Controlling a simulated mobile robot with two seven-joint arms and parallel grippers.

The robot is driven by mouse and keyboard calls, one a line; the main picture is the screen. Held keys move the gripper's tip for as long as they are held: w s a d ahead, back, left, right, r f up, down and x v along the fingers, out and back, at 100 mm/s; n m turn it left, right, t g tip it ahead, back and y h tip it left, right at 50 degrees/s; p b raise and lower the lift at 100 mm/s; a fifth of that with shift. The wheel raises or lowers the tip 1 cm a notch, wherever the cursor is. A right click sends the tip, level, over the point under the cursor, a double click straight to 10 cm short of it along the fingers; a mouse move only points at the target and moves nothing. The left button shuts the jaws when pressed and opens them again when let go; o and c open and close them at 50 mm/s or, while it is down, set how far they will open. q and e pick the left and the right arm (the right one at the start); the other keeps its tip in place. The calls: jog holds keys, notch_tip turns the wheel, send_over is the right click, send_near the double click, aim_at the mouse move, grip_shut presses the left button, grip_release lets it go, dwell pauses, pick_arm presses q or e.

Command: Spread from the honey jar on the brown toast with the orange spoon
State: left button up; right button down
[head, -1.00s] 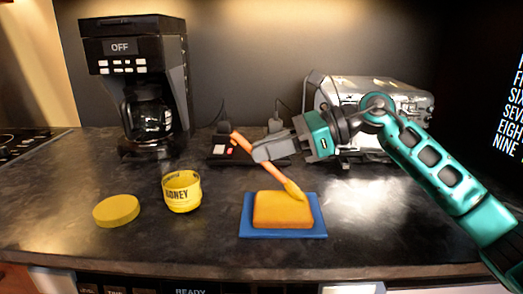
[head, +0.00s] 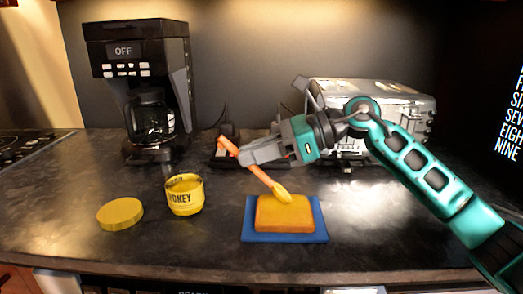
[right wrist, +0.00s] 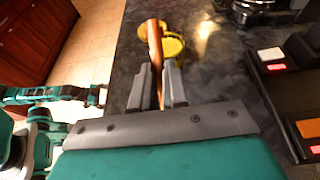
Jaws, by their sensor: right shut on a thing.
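My right gripper (head: 246,153) is shut on the orange spoon (head: 260,175), which slants down to the right. The spoon's yellow end is over the back edge of the toast (head: 285,215); I cannot tell whether it touches. The toast is orange-brown and lies on a blue board (head: 258,237). The open yellow honey jar (head: 185,198) stands upright to the left of the toast. In the right wrist view the spoon's handle (right wrist: 155,40) sticks up between the fingers (right wrist: 158,85), partly covering a yellow round shape behind.
A yellow lid (head: 120,214) lies left of the jar. A coffee maker (head: 140,85) stands at the back left. A silver toaster (head: 405,105) is behind my right arm. A dark device with buttons (right wrist: 290,85) lies behind the spoon. The counter's front is clear.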

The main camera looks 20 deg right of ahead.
jog(key=shift+a, duration=0.15)
jog(key=shift+w+a+p, duration=0.15)
jog(key=shift+w+a, duration=0.1)
jog(key=shift+a, duration=0.35)
jog(key=shift+w+a+p, duration=0.15)
jog(key=shift+w+a, duration=0.05)
jog(key=shift+a, duration=0.35)
jog(key=shift+r+p, duration=2.35)
jog(key=shift+r, duration=1.15)
